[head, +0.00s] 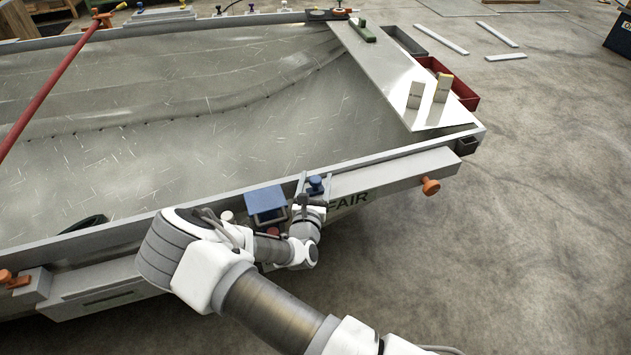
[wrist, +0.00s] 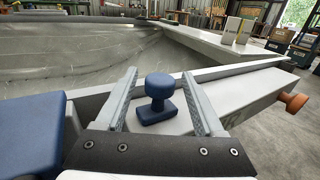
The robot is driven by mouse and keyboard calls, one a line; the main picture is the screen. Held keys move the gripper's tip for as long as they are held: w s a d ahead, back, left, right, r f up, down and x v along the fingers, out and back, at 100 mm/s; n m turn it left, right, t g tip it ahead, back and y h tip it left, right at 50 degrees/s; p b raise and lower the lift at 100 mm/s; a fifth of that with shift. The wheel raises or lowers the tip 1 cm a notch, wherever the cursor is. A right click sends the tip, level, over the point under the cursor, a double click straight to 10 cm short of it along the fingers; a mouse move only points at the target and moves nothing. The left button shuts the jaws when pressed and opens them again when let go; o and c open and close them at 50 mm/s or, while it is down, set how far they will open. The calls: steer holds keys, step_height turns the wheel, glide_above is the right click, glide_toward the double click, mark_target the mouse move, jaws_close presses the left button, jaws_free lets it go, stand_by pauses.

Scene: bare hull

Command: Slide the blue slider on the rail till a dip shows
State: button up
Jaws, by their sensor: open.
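The blue slider (wrist: 157,92), a round knob on a small block, sits upright on the pale grey rail (wrist: 255,108) along the hull's near edge. The slider also shows in the head view (head: 316,184). My gripper (wrist: 159,78) is open, with one finger on each side of the slider. I see gaps between knob and fingers; whether the fingers touch the block low down is hard to tell. The rail (head: 385,177) runs left and right past the slider, and my arm hides part of it. I can make out no dip.
A larger blue block (head: 266,203) stands just left of my gripper. Orange knobs sit near the rail's right end (head: 430,186) and at the far left (head: 8,278). The hull's grey inside (head: 220,130) lies behind. Open floor (head: 520,260) lies right.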

jaws_close()
stand_by(1.3)
